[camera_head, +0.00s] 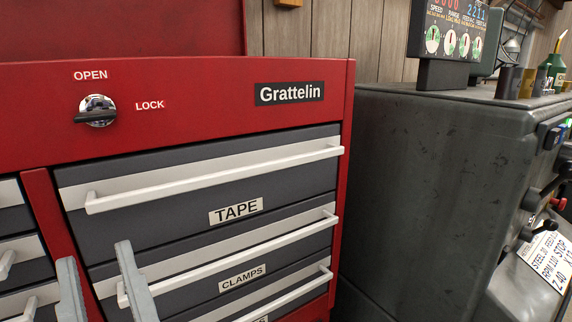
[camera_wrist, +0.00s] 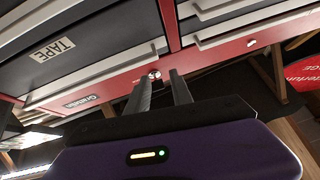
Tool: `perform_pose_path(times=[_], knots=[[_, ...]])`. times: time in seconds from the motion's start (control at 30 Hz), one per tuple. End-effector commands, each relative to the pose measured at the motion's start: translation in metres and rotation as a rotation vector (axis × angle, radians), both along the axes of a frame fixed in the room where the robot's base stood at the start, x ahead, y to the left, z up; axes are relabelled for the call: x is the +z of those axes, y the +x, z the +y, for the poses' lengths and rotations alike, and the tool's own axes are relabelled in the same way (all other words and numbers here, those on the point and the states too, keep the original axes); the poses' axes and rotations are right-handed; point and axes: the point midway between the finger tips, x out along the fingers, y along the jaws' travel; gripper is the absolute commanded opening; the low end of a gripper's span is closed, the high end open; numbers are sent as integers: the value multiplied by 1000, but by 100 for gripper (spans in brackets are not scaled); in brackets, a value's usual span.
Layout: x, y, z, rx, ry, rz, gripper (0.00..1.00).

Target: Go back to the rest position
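My gripper (camera_head: 103,290) shows at the lower left of the head view as two grey fingers standing apart, in front of the drawer fronts. It is open, with nothing visible between the fingers. In the wrist view my gripper (camera_wrist: 162,88) also has its two dark fingers apart, pointing toward the red tool chest (camera_wrist: 118,82). The chest's round lock knob (camera_wrist: 154,74) shows beyond the fingertips. The rest position itself is not marked in either view.
The red tool chest (camera_head: 215,80) has a TAPE drawer (camera_head: 150,220) and a CLAMPS drawer (camera_head: 190,265), both looking shut. A silver lock knob (camera_head: 97,111) sits between OPEN and LOCK labels. A dark grey machine (camera_head: 430,180) stands close on the right.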

Motion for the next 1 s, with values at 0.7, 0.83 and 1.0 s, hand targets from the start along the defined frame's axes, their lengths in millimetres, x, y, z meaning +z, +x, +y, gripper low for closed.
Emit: perform_pose_path(times=[0.7,0.83,1.0], knots=[[-174,-29,-176,-228,-290,135,27],[-197,-46,-211,-282,-315,204,27],[-222,-76,-254,-359,-335,316,27]])
